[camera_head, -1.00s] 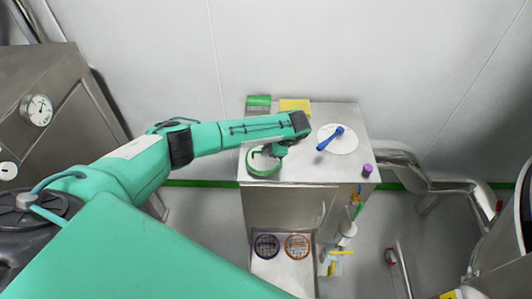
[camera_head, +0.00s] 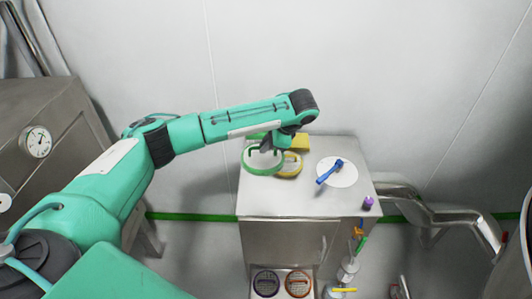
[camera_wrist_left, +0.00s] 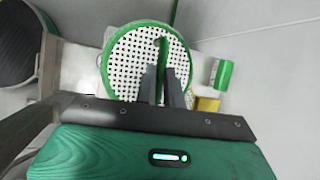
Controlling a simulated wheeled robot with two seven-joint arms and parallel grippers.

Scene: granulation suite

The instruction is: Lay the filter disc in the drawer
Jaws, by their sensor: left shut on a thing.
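The filter disc (camera_head: 250,168) is a perforated white disc with a green rim and a green bar handle. My left gripper (camera_head: 268,147) is shut on that handle and holds the disc above the left part of the cabinet top. In the left wrist view, the fingers (camera_wrist_left: 161,80) pinch the handle across the middle of the disc (camera_wrist_left: 126,62). The drawer (camera_head: 282,272) is open below the cabinet front. A purple disc (camera_head: 265,283) and an orange disc (camera_head: 298,283) lie side by side in it; its near part is cut off. My right gripper is out of view.
A yellow-rimmed disc (camera_head: 290,167) lies on the cabinet top (camera_head: 310,203), partly behind the held disc. A blue tool (camera_head: 329,172) rests on a white round sheet (camera_head: 347,178). A purple cap (camera_head: 368,202) sits near the right edge. Pipes (camera_head: 430,212) stand to the right.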

